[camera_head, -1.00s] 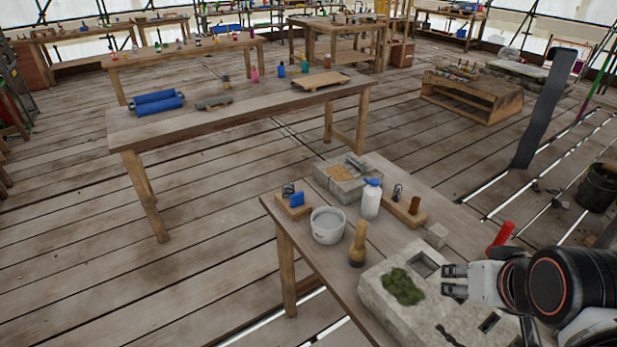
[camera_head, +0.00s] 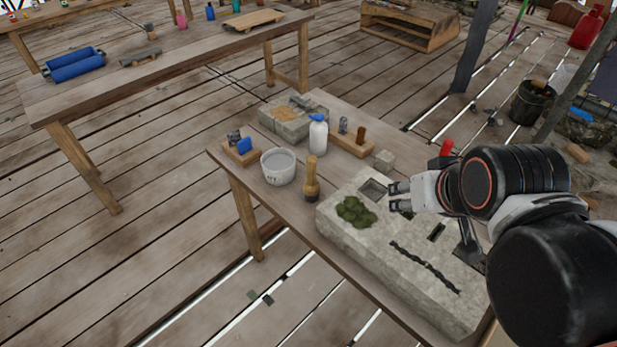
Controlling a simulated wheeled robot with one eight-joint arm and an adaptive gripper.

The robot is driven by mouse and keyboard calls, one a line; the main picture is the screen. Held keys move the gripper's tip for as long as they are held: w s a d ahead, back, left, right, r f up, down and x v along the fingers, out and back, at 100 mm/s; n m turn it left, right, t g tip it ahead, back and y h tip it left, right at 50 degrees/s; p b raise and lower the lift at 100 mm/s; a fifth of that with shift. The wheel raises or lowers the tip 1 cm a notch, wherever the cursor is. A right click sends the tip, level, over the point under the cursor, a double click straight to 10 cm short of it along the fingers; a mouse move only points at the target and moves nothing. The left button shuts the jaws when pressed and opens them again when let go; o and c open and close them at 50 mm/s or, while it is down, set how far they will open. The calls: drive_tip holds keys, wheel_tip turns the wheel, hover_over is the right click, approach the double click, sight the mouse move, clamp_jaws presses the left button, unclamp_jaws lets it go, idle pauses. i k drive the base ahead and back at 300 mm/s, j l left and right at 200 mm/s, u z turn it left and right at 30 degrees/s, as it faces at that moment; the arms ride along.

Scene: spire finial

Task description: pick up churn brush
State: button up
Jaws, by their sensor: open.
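The churn brush (camera_head: 312,180) looks to be the upright tool with a tan wooden handle and a dark lower end. It stands on the near wooden table (camera_head: 232,172), just right of the white bucket (camera_head: 278,167) and beside the stone block. My gripper (camera_head: 399,197) is to the right of the brush, over the pale stone block (camera_head: 385,255). Its two fingers point left toward the brush and are apart, with nothing between them. A clear gap lies between the fingertips and the brush.
The stone block bears green moss (camera_head: 356,211) and cut slots.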

sight(311, 187)
drive_tip(key=i+j+z, duration=0.15)
drive_tip(key=j, duration=0.3)
drive_tip(key=i+j+z, duration=0.1)
drive_tip(key=j, duration=0.35)
drive_tip(key=j+z, duration=0.15)
drive_tip(key=j, duration=0.3)
drive_tip(key=i, duration=0.05)
